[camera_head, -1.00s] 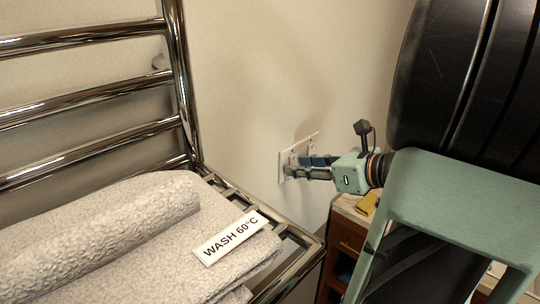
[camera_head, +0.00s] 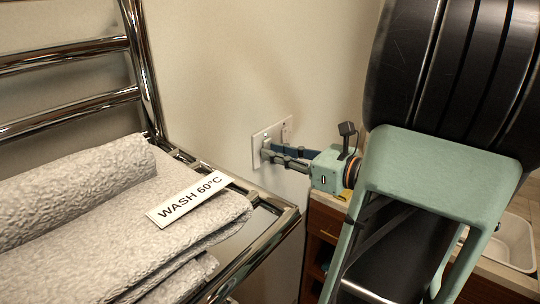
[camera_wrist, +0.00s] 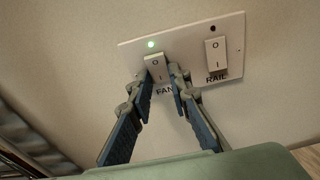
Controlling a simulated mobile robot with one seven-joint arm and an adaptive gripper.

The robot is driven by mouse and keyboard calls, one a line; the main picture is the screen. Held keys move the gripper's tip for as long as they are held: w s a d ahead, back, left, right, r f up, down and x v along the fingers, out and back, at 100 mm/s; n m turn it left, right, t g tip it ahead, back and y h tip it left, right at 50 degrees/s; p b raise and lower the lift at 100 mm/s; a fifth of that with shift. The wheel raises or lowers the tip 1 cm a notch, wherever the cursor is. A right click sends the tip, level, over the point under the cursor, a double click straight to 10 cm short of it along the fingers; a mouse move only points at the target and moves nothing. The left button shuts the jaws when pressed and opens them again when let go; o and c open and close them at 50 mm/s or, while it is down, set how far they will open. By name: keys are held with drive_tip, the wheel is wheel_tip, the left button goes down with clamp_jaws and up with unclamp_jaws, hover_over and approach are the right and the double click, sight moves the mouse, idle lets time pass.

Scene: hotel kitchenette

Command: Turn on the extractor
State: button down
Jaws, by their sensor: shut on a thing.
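A white switch plate (camera_head: 258,142) is on the wall, and it also shows close up in the wrist view (camera_wrist: 190,53). It has two rocker switches marked O and I. The left FAN rocker (camera_wrist: 155,62) has a lit green lamp (camera_wrist: 151,44) above it. The lamp above the right RAIL rocker (camera_wrist: 216,57) is dark. My gripper (camera_head: 269,152) is at the plate, with its fingertips on either side of the FAN rocker in the wrist view (camera_wrist: 159,74). It is shut on that rocker, and the fingers partly cover the FAN label.
A chrome towel rail (camera_head: 142,70) with a shelf stands at the left. Grey towels (camera_head: 75,195) with a "WASH 60°C" card (camera_head: 188,198) lie on it. A wooden counter unit (camera_head: 322,225) is below my gripper, with a sink (camera_head: 515,245) at the right. Bare wall lies between the rail and plate.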

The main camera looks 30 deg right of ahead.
drive_tip(key=c, duration=1.8)
unclamp_jaws()
drive_tip(key=v, duration=1.2)
drive_tip(key=shift+s, duration=0.1)
